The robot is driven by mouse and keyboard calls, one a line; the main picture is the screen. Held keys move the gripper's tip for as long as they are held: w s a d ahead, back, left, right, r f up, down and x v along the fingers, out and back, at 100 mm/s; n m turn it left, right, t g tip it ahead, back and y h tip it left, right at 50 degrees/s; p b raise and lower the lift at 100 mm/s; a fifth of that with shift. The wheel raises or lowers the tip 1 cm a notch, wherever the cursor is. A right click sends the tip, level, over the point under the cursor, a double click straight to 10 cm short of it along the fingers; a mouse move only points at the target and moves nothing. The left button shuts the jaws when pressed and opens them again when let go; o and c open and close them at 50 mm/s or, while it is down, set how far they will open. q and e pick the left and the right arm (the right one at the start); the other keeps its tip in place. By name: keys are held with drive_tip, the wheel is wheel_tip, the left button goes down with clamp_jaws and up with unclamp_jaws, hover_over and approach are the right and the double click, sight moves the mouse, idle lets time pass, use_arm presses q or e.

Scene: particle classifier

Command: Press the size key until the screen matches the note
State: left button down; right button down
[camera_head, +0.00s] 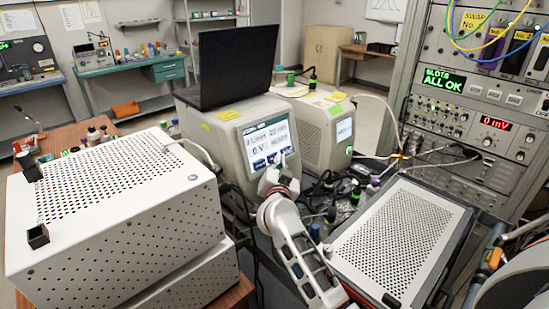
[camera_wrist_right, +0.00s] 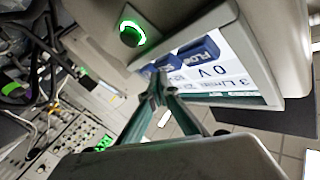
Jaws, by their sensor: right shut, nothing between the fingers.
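The classifier's screen (camera_head: 268,140) is lit on the front of a beige instrument in the middle of the head view. Its top line is too blurred to read surely; "0 V" stands below. My right gripper (camera_head: 280,160) is shut and empty in front of the screen's lower right. In the right wrist view its fingertips (camera_wrist_right: 157,82) overlap the row of blue keys. The flow key (camera_wrist_right: 198,52) shows beside them; the size key (camera_wrist_right: 165,68) is partly hidden. I cannot tell whether the tips touch. A yellow note (camera_head: 229,115) sits above the screen, its writing unreadable. My left gripper is not seen.
A black laptop (camera_head: 240,65) stands on the instrument. A perforated white box (camera_head: 120,215) is at left and another perforated unit (camera_head: 395,240) at right. Cables lie between. A rack (camera_head: 475,120) at right shows "ALL OK". A green-ringed knob (camera_wrist_right: 131,35) is near the keys.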

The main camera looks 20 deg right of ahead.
drive_tip(key=shift+w+a+f, duration=0.1)
drive_tip(key=shift+w+f, duration=0.05)
drive_tip(key=shift+w, duration=0.15)
idle(0.7)
drive_tip(key=shift+w+a+f, duration=0.15)
drive_tip(key=shift+w, duration=0.3)
idle(0.6)
drive_tip(key=shift+s, duration=0.15)
drive_tip(key=shift+s+d+r, duration=0.2)
drive_tip(key=shift+s, duration=0.3)
drive_tip(key=shift+s+d+r, duration=0.15)
drive_tip(key=shift+s+d, duration=0.05)
drive_tip(key=shift+s, duration=0.3)
drive_tip(key=shift+s+d+r, duration=0.2)
drive_tip(key=shift+s+d, duration=0.05)
drive_tip(key=shift+s, duration=0.5)
drive_tip(key=shift+s+d+r, duration=0.2)
drive_tip(key=shift+s+d, duration=0.1)
drive_tip(key=shift+s, duration=0.5)
drive_tip(key=shift+s+d+r, duration=0.2)
drive_tip(key=shift+s+d, duration=0.05)
drive_tip(key=shift+s, duration=0.5)
